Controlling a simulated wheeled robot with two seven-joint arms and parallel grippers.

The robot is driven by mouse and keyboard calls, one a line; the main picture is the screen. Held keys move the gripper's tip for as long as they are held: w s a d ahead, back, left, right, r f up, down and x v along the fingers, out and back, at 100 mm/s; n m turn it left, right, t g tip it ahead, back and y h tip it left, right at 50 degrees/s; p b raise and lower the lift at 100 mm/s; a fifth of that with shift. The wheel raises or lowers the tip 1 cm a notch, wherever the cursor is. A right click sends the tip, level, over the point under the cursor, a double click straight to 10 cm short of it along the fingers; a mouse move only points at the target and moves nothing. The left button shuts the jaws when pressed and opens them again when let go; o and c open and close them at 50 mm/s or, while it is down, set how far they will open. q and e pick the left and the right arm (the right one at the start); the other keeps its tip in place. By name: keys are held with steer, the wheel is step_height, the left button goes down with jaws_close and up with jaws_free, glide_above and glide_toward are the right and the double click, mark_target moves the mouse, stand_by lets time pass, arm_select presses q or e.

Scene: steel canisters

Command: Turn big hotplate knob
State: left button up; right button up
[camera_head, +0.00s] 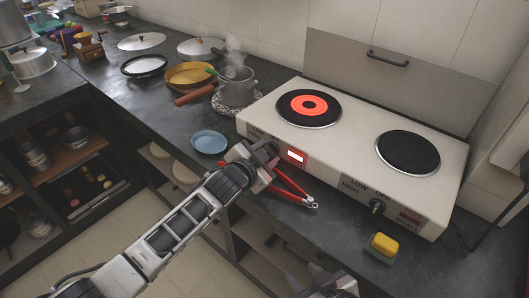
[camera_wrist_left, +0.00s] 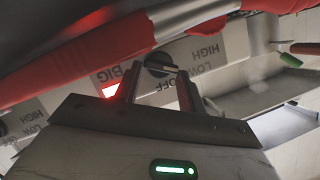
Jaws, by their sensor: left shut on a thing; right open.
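The hotplate (camera_head: 350,160) is a white unit with two black burners on the counter. Its left burner (camera_head: 308,107) glows orange-red, and the red indicator (camera_head: 296,157) beside the left knob is lit. My left gripper (camera_head: 268,154) is at the front panel and hides the big knob in the head view. In the left wrist view the dark big knob (camera_wrist_left: 160,64) sits between the fingers of my left gripper (camera_wrist_left: 157,82), near the BIG label, and they are shut on it. My right gripper (camera_head: 322,282) is open and empty at the bottom edge, partly out of frame.
Red-handled tongs (camera_head: 290,187) lie on the counter just below my left gripper; the red handles (camera_wrist_left: 90,60) cross the left wrist view. The small knob (camera_head: 377,206) and a yellow-green sponge (camera_head: 381,247) are to the right. A blue plate (camera_head: 208,142) and steaming pot (camera_head: 237,88) stand left.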

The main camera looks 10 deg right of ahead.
arm_select(q)
steer(key=shift+m, duration=0.3)
arm_select(e)
steer(key=shift+f, duration=0.1)
arm_select(q)
steer(key=shift+t, duration=0.3)
arm_select(e)
steer(key=shift+s, duration=0.25)
